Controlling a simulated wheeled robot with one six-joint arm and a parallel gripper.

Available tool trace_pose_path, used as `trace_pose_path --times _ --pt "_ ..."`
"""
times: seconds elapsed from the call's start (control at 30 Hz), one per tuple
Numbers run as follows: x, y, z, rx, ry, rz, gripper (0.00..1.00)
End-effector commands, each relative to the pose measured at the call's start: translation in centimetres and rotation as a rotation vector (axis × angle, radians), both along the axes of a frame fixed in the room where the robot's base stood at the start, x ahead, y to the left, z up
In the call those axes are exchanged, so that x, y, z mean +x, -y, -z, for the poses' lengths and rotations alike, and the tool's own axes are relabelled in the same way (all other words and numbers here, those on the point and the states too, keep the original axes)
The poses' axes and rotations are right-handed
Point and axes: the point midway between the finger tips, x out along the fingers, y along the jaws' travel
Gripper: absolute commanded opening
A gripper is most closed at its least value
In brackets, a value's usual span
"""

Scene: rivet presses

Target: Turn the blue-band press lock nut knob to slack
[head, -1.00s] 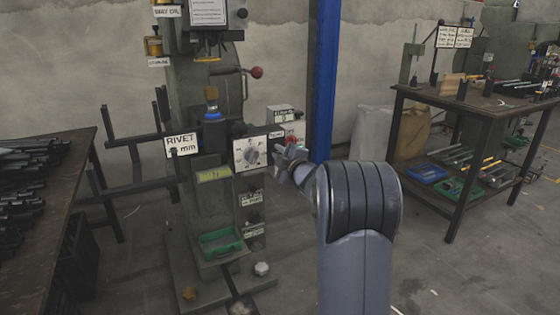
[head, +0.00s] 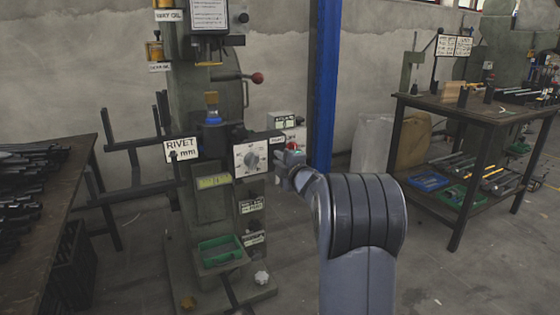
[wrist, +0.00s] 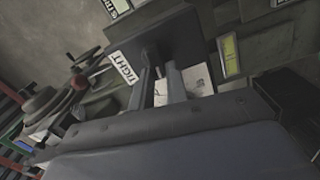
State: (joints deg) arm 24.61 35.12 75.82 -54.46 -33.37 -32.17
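The press with the blue band (head: 212,117) stands left of centre in the head view. A dark block with a TIGHT label (wrist: 123,68) fills the upper middle of the wrist view. A dark lock nut knob (wrist: 150,54) sticks out from it. My gripper (wrist: 160,72) has its two fingers apart, with the tips close to the knob; whether they touch it is unclear. In the head view my gripper (head: 283,168) is small and partly hidden by my wrist, right of the press's white dial plate (head: 250,158).
A RIVET mm sign (head: 182,150) and dark rack bars stand left of the press. A green tray (head: 220,250) sits low on it. A blue post (head: 321,90) rises behind my arm.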

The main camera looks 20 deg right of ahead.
Motion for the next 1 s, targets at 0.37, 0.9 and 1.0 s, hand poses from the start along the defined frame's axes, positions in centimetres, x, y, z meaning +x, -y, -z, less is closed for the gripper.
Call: trace_pose_path --times 0.37,0.9,1.0 --pt "0.0 0.0 0.0 0.001 0.0 0.0 0.36" --pt "-5.4 0.3 -0.2 0.002 0.0 0.002 0.36" --pt "-7.2 0.3 -0.2 0.001 0.0 0.002 0.36"
